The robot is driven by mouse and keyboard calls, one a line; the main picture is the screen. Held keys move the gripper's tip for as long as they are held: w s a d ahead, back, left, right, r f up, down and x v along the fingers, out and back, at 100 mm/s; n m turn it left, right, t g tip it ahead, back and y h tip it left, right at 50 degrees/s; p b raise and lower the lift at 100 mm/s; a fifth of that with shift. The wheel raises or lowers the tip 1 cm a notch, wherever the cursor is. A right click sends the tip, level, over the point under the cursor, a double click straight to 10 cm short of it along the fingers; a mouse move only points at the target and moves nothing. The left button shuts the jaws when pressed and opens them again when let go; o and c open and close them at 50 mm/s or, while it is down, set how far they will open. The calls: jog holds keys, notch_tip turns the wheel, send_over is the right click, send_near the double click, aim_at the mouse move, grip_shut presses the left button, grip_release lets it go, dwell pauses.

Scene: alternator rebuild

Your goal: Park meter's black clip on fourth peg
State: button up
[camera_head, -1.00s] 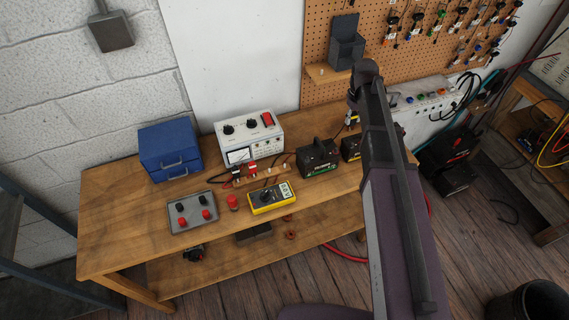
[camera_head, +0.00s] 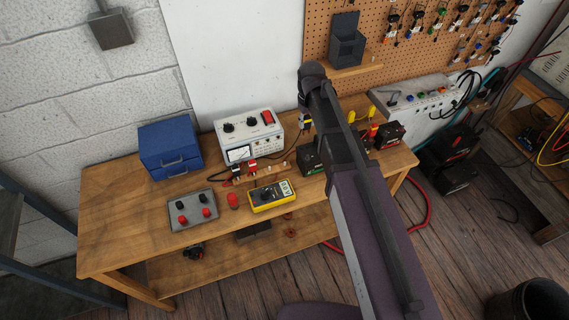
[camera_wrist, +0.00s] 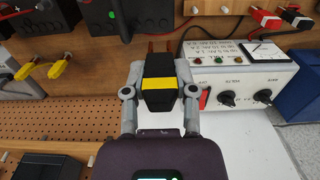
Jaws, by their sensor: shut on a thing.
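My gripper (camera_wrist: 160,88) is shut on a black clip with a yellow band (camera_wrist: 158,70), seen close up in the wrist view. In the head view, my gripper (camera_head: 305,122) hangs over the back of the bench, mostly behind my arm. The low wooden peg rail (camera_head: 262,175) runs in front of the white test unit. A black clip (camera_head: 237,172) and a red clip (camera_head: 251,166) sit at its left part; pale pegs to their right look bare. The fourth peg cannot be told clearly. The yellow meter (camera_head: 272,195) lies in front of the rail.
The white test unit (camera_head: 249,135) stands behind the rail. Dark batteries (camera_head: 388,134) stand at the bench's right, partly behind my arm. Two yellow pieces (camera_wrist: 45,70) show left in the wrist view. A grey terminal box (camera_head: 192,210) and blue case (camera_head: 170,149) stand left.

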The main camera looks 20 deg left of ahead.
jog(key=s+a, duration=0.3)
jog(key=a, duration=0.4)
jog(key=f+b, duration=1.4)
jog(key=shift+d, duration=0.2)
jog(key=shift+f, duration=0.2)
dwell(0.4)
jog(key=shift+f+b, duration=1)
jog(key=shift+b, duration=0.2)
jog(key=o, duration=0.9)
jog(key=shift+r, duration=0.1)
notch_tip(320, 180, up, 8)
jog(key=p, duration=0.8)
jog(key=shift+r+p, duration=0.2)
jog(key=shift+p, duration=0.1)
